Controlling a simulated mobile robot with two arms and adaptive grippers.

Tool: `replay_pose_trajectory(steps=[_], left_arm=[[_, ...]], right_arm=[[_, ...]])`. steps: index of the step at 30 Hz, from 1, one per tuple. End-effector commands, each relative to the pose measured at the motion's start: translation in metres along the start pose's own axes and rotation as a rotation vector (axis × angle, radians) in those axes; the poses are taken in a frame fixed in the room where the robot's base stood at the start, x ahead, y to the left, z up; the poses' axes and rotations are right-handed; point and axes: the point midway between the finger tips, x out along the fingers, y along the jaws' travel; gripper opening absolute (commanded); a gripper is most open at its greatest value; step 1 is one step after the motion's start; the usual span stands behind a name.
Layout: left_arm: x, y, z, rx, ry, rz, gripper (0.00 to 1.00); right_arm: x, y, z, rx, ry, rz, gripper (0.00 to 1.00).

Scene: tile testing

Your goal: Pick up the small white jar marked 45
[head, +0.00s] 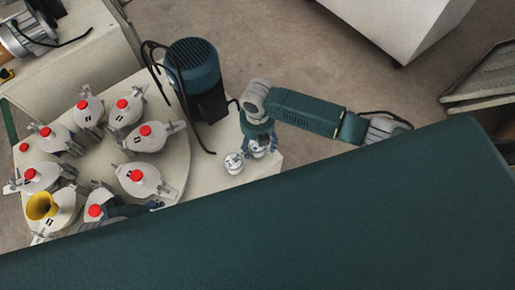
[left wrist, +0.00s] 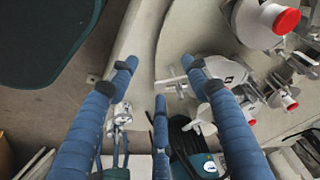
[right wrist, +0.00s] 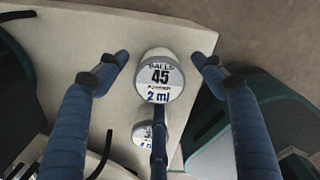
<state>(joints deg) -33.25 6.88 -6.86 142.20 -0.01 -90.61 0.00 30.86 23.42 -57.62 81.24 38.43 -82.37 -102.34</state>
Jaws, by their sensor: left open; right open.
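The small white jar marked 45 (right wrist: 160,77) stands on the pale table between the fingertips of my open right gripper (right wrist: 160,68) in the right wrist view. A gap shows on both sides of it. In the head view my right gripper (head: 258,136) is over this jar (head: 258,152) and partly covers it. A second small white jar (right wrist: 150,134), its number partly hidden by a finger, stands beside it and also shows in the head view (head: 233,163). My left gripper (left wrist: 160,66) is open and empty above the other end of the table.
A teal motor (head: 194,68) with black cables stands beside the jars. Several white vessels with red caps (head: 146,131) stand on a round plate at left, with a yellow funnel (head: 41,206) on one. The table's right corner (head: 275,158) is close to the jars.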

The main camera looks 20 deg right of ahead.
Motion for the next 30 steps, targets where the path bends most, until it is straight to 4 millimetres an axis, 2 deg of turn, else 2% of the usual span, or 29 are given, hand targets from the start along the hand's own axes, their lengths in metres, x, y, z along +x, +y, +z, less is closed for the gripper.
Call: replay_pose_trajectory(steps=[1,3,7,16,17,24,30], left_arm=[[0.006,0.001,-0.005,0.001,0.023,0.001,0.48],[0.007,0.002,-0.019,0.003,0.075,0.003,0.48],[0.008,0.004,-0.035,0.005,0.134,0.006,0.48],[0.007,0.004,-0.042,0.005,0.156,0.007,0.48],[0.007,0.004,-0.042,0.005,0.156,0.007,0.48],[0.007,0.004,-0.041,0.005,0.156,0.007,0.48],[0.007,0.004,-0.041,0.005,0.156,0.007,0.48]], right_arm=[[0.009,0.000,0.000,0.000,0.000,0.000,0.68],[0.014,0.000,0.000,0.000,0.000,-0.001,0.68],[0.022,0.000,0.000,-0.001,0.000,0.000,0.68],[0.023,0.000,0.000,-0.001,-0.001,0.001,0.68],[0.023,0.000,0.000,-0.001,-0.001,0.000,0.64],[0.023,0.000,0.000,0.000,-0.001,0.000,0.16],[0.023,0.000,0.000,0.000,-0.001,0.000,0.15]])
